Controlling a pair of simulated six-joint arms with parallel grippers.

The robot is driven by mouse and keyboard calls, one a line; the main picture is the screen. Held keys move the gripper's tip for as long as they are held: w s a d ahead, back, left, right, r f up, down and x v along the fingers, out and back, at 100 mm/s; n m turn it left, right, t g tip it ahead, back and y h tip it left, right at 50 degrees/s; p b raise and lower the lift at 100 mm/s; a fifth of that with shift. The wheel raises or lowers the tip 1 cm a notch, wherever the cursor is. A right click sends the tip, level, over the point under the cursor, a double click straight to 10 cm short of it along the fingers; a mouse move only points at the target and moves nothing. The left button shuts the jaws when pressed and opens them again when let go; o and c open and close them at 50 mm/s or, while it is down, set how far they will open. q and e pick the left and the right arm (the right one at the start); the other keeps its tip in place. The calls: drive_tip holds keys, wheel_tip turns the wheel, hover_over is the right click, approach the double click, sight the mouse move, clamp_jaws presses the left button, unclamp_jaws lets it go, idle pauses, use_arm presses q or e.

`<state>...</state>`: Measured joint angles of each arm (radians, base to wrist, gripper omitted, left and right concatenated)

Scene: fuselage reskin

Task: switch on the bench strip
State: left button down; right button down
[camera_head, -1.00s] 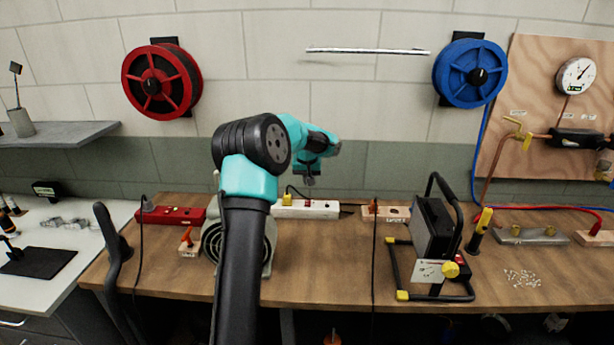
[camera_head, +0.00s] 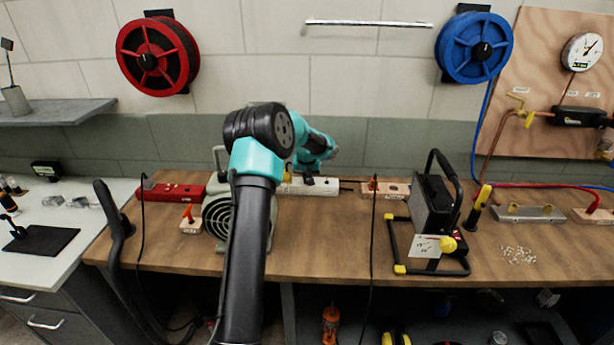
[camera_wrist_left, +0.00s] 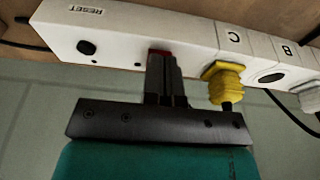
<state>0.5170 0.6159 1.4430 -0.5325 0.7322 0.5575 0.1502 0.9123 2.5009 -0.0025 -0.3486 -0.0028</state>
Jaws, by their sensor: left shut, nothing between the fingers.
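The white power strip (camera_head: 326,187) lies at the back of the wooden bench, partly hidden behind my left arm in the head view. In the left wrist view the strip (camera_wrist_left: 118,38) shows a RESET label, a black button (camera_wrist_left: 86,47), a red switch (camera_wrist_left: 160,52), and sockets marked C and B. A yellow plug (camera_wrist_left: 222,82) sits at socket C. My left gripper (camera_wrist_left: 164,62) is shut and empty, with its fingertips at the red switch and covering most of it. I cannot tell whether they press it. In the head view my left gripper (camera_head: 309,181) is over the strip.
A red strip (camera_head: 172,191) lies left of a fan-like unit (camera_head: 222,222) behind my arm. A wooden block with sockets (camera_head: 387,188) is right of the white strip. A work lamp (camera_head: 432,205) stands further right. The front middle of the bench (camera_head: 325,245) is clear.

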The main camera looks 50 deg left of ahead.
use_arm(q)
drive_tip(key=shift+d+f, duration=0.1)
drive_tip(key=shift+f, duration=0.25)
drive_tip(key=shift+r, duration=0.1)
drive_tip(key=shift+w+a+r, duration=0.35)
drive_tip(key=shift+w+a, duration=0.1)
drive_tip(key=shift+a, duration=0.05)
idle(0.3)
drive_tip(key=shift+r, duration=0.5)
drive_tip(key=s+d+v, duration=0.1)
drive_tip(key=v, duration=1.1)
drive_tip(key=shift+s+d, duration=0.35)
drive_tip(key=shift+s, duration=0.05)
